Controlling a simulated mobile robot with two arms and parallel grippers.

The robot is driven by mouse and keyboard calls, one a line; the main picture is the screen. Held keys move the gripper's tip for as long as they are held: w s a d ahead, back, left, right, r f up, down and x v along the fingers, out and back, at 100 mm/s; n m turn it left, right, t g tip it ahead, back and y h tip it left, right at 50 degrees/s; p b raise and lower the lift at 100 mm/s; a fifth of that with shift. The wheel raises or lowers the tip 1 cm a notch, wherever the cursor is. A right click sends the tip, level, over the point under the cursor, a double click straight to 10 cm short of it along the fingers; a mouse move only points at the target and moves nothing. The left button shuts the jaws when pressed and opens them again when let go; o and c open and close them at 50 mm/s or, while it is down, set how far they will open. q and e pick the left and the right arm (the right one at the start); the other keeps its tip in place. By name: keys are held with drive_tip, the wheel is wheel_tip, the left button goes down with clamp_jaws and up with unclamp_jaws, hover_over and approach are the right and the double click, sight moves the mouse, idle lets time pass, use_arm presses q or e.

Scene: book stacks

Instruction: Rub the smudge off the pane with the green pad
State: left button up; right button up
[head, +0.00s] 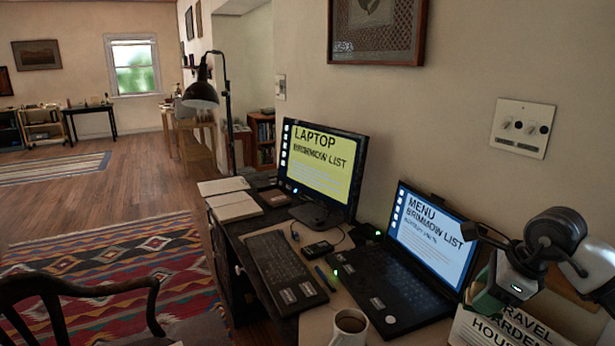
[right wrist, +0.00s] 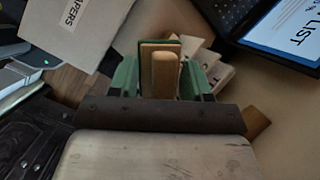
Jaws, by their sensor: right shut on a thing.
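My right gripper (head: 490,298) is at the right of the head view, above the desk's near end beside the open laptop. In the right wrist view, its green fingers (right wrist: 163,80) are shut on a wooden handle-like block (right wrist: 165,72). A thin green edge (right wrist: 174,39) shows behind the block, seemingly part of the green pad; most of it is hidden. A window (head: 134,66) with glass is on the far wall. I cannot tell whether it is the pane, and I can make out no smudge. My left gripper is not in view.
A lettered box or sign (head: 500,330) is below my right gripper. A chair (head: 75,290) stands at lower left. Open floor lies beyond.

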drive_tip(key=s+a+f+n+g, duration=0.4)
drive_tip(key=s+a+f+n, duration=0.2)
drive_tip(key=n, duration=0.5)
drive_tip(key=s+a+f+n+g+h, duration=0.1)
drive_tip(key=s+a+f+n+g, duration=0.3)
drive_tip(key=s+n, duration=0.6)
drive_tip(key=a+f+n, duration=0.2)
drive_tip(key=a, duration=0.1)
drive_tip(key=shift+f+n+p, duration=0.2)
drive_tip(key=shift+n+p, duration=0.1)
drive_tip(key=shift+p, duration=0.1)
